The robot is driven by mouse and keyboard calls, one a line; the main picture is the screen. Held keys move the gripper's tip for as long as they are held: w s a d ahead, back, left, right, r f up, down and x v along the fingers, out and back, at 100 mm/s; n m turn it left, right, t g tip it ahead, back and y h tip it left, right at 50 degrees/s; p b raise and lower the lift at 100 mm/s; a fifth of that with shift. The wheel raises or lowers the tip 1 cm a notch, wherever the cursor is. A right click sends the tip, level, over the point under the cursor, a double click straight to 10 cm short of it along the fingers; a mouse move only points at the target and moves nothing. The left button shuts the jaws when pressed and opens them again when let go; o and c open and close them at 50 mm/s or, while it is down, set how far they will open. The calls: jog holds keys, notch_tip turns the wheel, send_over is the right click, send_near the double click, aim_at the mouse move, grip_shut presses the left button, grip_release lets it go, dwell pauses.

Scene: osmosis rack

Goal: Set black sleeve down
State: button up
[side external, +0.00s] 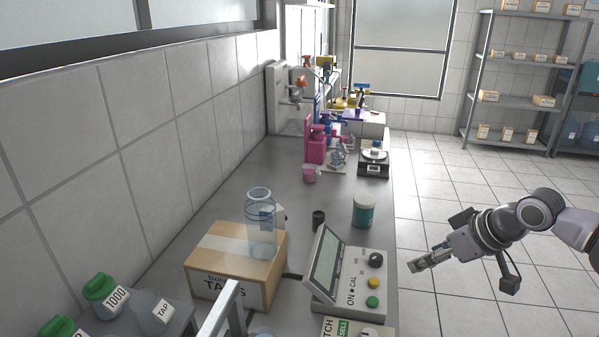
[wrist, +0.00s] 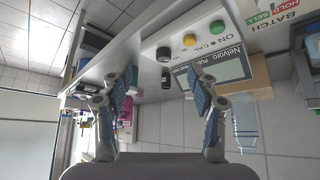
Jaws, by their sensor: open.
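The black sleeve (side external: 318,220) is a small dark cylinder standing upright on the grey bench (side external: 290,184), between the cardboard box and the teal jar. In the wrist view a small black cylinder beside the console, apparently the sleeve (wrist: 165,79), shows between the fingers in the distance. My gripper (side external: 417,265) is off the bench's right side, above the floor, well apart from the sleeve. In the wrist view my gripper (wrist: 158,90) has its two fingers spread wide with nothing between them.
A teal jar (side external: 363,211) is right of the sleeve. A cardboard box (side external: 236,262) carries a clear glass vessel (side external: 261,226). A pink cup (side external: 309,175) and balance (side external: 373,160) are farther back.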

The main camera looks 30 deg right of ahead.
dwell(0.3)
jog(key=m+t+y, duration=0.5)
jog(key=m, duration=2.6)
send_over(324, 218)
notch_tip(324, 218, down, 3)
jog(key=shift+m, duration=0.3)
jog(key=shift+s+d+f, duration=0.1)
jog(key=shift+s+f, duration=0.1)
jog(key=shift+f, duration=0.8)
jog(key=shift+s+d+f, duration=0.1)
jog(key=shift+s+f, duration=0.1)
jog(key=shift+f, duration=0.8)
jog(key=f, duration=0.1)
jog(key=w+f, duration=0.1)
jog(key=f, duration=0.1)
jog(key=shift+w+a+f, duration=0.2)
jog(key=shift+a, duration=0.1)
jog(key=shift+w+a+f, duration=0.25)
jog(key=shift+w, duration=0.3)
jog(key=shift+c, duration=0.4)
